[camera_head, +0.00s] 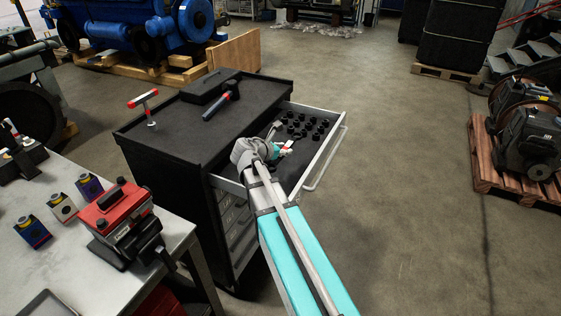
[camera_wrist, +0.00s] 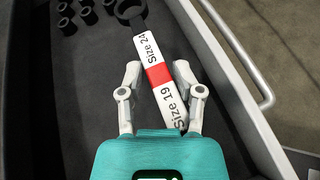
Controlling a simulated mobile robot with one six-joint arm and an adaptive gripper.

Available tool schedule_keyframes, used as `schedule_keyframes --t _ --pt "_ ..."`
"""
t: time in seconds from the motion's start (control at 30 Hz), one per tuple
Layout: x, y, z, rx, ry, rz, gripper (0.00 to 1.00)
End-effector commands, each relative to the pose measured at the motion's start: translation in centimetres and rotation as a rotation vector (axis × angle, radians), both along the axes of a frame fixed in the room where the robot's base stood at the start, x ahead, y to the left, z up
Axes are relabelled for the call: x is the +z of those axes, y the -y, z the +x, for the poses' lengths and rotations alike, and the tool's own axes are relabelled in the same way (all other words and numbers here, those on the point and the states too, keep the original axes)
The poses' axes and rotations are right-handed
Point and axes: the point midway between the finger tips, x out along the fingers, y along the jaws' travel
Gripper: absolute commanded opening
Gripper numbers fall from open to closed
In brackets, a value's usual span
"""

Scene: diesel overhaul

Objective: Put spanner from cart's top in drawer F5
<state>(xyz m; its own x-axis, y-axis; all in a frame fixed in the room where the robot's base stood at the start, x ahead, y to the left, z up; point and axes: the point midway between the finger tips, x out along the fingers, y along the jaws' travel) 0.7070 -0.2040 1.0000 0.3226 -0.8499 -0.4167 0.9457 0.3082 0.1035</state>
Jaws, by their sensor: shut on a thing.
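The spanner (camera_wrist: 158,74), white with a red band, a dark ring end and the labels "Size 24" and "Size 19", is between the fingers of my gripper (camera_wrist: 157,76). My gripper is shut on it. In the head view, my gripper (camera_head: 279,150) is over the open top drawer (camera_head: 328,154) of the black cart (camera_head: 165,128). The wrist view shows the drawer's dark floor (camera_wrist: 75,110) below the spanner. I cannot tell whether the spanner touches it. No drawer label is readable.
Several black sockets (camera_head: 310,126) lie at the drawer's far end. A red-handled T-shaped tool (camera_head: 144,98), a hammer-like tool (camera_head: 222,101) and a black case (camera_head: 210,85) are on the cart's top. A workbench (camera_head: 75,240) stands at left.

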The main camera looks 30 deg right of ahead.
Motion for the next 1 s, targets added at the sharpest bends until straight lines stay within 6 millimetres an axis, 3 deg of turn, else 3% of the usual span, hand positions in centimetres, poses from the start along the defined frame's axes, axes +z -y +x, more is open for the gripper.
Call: schedule_keyframes --t 0.03,0.2,0.6,1.0 --pt "-0.8 0.3 1.3 0.000 0.000 -0.001 0.00" --pt "-2.2 1.1 4.0 0.000 0.000 -0.001 0.00" --pt "-5.9 1.9 6.6 0.001 0.001 -0.001 0.00" --pt "-6.4 2.0 7.2 0.001 0.000 -0.001 0.00"
